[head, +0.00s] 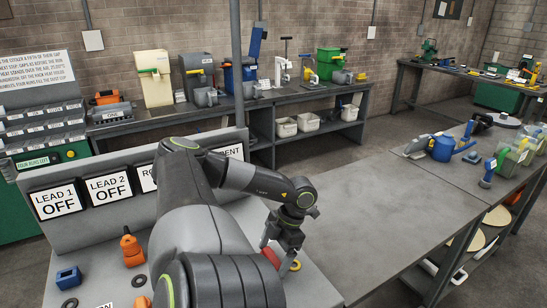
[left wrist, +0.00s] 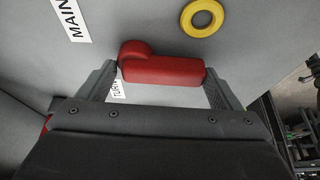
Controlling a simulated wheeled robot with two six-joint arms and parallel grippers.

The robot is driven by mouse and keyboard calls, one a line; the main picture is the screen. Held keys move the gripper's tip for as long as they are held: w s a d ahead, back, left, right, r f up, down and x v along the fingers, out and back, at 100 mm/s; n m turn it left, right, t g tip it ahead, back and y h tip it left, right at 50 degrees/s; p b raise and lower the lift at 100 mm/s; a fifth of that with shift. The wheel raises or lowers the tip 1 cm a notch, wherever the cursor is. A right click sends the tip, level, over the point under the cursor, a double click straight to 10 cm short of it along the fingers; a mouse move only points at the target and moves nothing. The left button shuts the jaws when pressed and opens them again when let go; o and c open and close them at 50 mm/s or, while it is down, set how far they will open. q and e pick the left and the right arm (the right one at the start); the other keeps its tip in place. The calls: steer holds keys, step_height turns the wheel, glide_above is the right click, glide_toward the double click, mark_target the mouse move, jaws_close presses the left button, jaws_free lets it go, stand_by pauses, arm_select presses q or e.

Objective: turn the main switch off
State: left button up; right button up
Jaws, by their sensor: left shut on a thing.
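The main switch shows as a red handle (left wrist: 165,67) in the left wrist view, lying across between my fingers on the grey panel. A white label reading MAIN (left wrist: 70,18) is beside it, and another label starting TURN is partly covered. In the head view a small part of the red handle (head: 271,258) shows at my left gripper (head: 279,254). My left gripper is shut on the handle, with one finger at each end. My arm hides much of the panel in the head view. My right gripper is not in view.
A yellow ring (left wrist: 202,18) lies on the panel close to the handle. Signs read LEAD 1 OFF (head: 55,201) and LEAD 2 OFF (head: 110,187). An orange part (head: 131,246) and a blue block (head: 68,277) are at the left. The grey table (head: 370,215) at right is bare.

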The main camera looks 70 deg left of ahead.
arm_select(q)
steer(key=o, duration=1.2)
steer(key=shift+w+d+f, duration=0.1)
steer(key=shift+d+f, duration=0.05)
steer(key=shift+d, duration=0.2)
steer(key=shift+w+a+r, duration=0.15)
steer(key=shift+w+r, duration=0.05)
steer(key=shift+r, duration=0.4)
steer(key=p+v, duration=0.2)
steer(key=v, duration=1.4)
steer(key=shift+p, duration=0.3)
